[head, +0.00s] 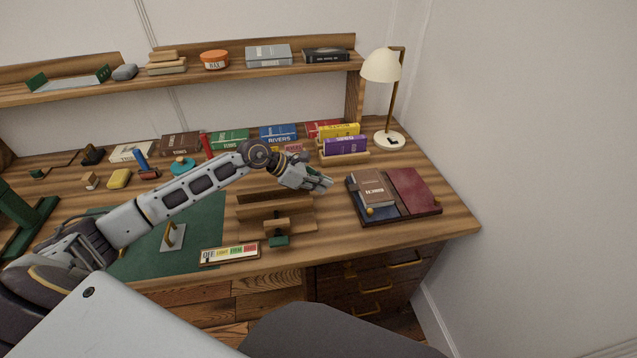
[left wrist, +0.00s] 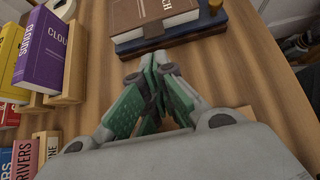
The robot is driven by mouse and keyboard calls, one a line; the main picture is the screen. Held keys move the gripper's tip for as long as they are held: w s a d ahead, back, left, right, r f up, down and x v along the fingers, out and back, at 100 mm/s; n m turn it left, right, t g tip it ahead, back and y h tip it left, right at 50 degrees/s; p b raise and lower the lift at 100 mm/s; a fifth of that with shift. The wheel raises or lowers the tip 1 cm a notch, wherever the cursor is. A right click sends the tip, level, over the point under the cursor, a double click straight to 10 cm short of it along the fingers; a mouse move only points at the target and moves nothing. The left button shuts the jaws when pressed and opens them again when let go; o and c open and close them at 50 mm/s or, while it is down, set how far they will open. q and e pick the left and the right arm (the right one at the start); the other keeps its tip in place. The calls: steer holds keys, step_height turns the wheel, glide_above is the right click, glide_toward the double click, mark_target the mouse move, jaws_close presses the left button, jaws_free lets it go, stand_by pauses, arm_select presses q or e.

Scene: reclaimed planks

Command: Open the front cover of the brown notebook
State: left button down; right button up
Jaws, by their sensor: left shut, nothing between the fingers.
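The brown notebook (head: 371,188) lies closed, cover up, on a dark blue book or pad (head: 381,213) at the right of the desk. In the left wrist view the brown notebook (left wrist: 150,14) is at the top, cut off by the frame edge, with the dark blue layer (left wrist: 170,38) under it. My left gripper (head: 326,184) is just left of the notebook in the head view, apart from it. In the left wrist view its green fingertips (left wrist: 153,65) are together and empty, pointing at the notebook's near side. My right gripper is not in view.
A maroon panel (head: 411,190) lies right of the notebook. A gold knob (left wrist: 215,5) sits close to the notebook's edge. A wooden rack with a purple book (head: 346,147) stands behind, with a lamp (head: 391,138) beyond. Bare desk lies right of the maroon panel.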

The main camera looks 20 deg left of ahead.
arm_select(q)
steer(key=shift+x, duration=3.35)
steer(key=shift+w+d+f, duration=0.2)
steer(key=shift+d+f, duration=0.15)
